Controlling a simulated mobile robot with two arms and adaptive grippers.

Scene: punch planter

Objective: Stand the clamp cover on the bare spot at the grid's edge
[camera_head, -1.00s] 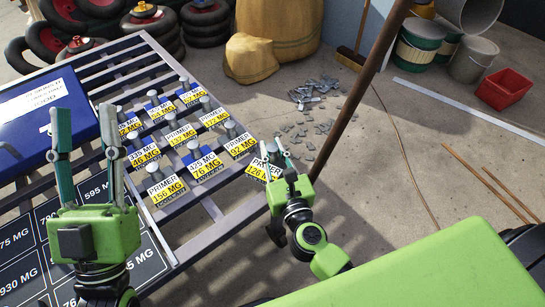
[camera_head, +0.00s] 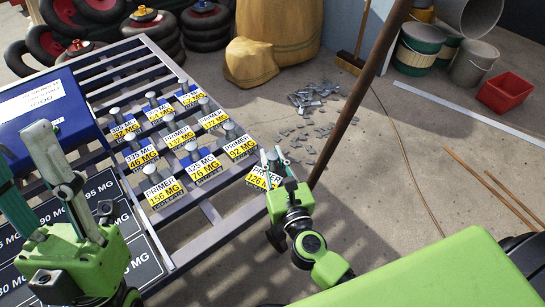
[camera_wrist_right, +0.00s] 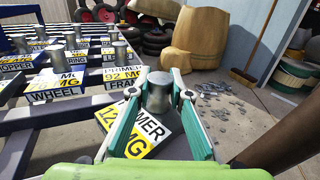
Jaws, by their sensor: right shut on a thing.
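A piece with a grey knob and a white-and-yellow card reading PRIMER and 126 MG (camera_head: 258,180) is in my right gripper (camera_head: 272,152). In the right wrist view this piece (camera_wrist_right: 158,92) has its knob between the two fingers of the right gripper (camera_wrist_right: 160,98). Its card is tilted and partly covered by a finger. I cannot read the name clamp cover on it. It is at the slatted frame's (camera_head: 222,229) right edge, beside the 92 MG piece (camera_head: 240,147); I cannot tell whether it touches the frame. My left gripper (camera_head: 22,145) is open and empty at the lower left.
Several similar labelled pieces stand in rows on the frame, including the 156 MG (camera_head: 162,196) and 76 MG (camera_head: 203,170) ones. A blue box (camera_head: 45,105) lies at left. A brown pole (camera_head: 347,120) rises close right of my right gripper. Bare slats show in front.

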